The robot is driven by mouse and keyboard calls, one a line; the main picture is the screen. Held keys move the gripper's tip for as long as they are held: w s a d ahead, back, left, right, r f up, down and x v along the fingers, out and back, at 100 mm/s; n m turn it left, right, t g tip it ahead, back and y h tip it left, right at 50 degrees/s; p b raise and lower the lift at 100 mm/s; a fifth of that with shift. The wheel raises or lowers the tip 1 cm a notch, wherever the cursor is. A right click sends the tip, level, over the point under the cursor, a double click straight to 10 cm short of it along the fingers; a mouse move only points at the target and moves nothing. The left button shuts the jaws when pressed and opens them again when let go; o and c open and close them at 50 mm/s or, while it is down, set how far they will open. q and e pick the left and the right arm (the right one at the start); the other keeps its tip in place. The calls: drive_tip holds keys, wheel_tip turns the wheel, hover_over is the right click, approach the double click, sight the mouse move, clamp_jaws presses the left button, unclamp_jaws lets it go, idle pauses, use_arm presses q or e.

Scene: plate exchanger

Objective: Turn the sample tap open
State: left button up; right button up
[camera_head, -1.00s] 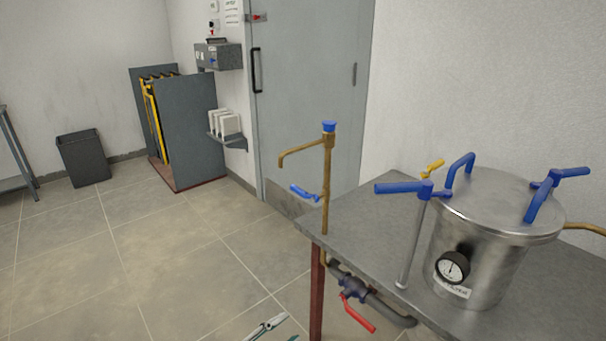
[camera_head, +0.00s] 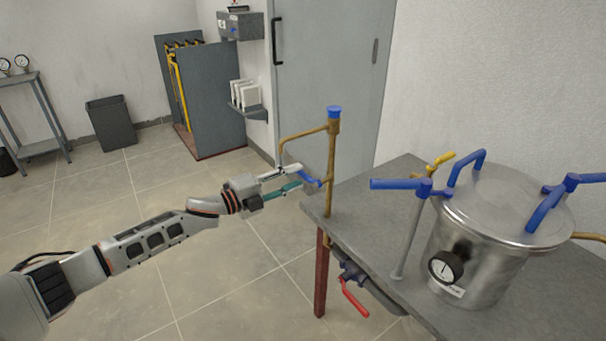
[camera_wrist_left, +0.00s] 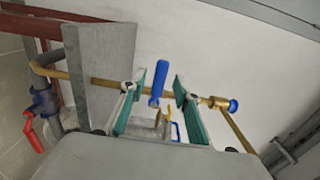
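The sample tap is a thin brass standpipe (camera_head: 331,150) with a blue cap on top and a bent spout to the left. It stands upright at the table's near left corner. Its blue lever (camera_head: 309,178) points left from the pipe. My left gripper (camera_head: 294,178) is open at the lever, with one finger above and one below it. In the left wrist view the blue lever (camera_wrist_left: 159,80) shows between the two teal-lined fingers (camera_wrist_left: 158,88), with gaps on both sides. Contact is not visible. My right gripper is out of view.
A steel vessel (camera_head: 490,240) with blue clamp handles and a gauge stands on the grey table (camera_head: 370,215). A post with a blue handle (camera_head: 400,185) stands between tap and vessel. A red-handled valve (camera_head: 353,297) hangs below the table edge.

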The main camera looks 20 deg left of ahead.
sight(300, 175)
use_arm(q)
drive_tip(key=shift+x, duration=1.75)
drive_tip(key=shift+s, duration=0.1)
clamp_jaws()
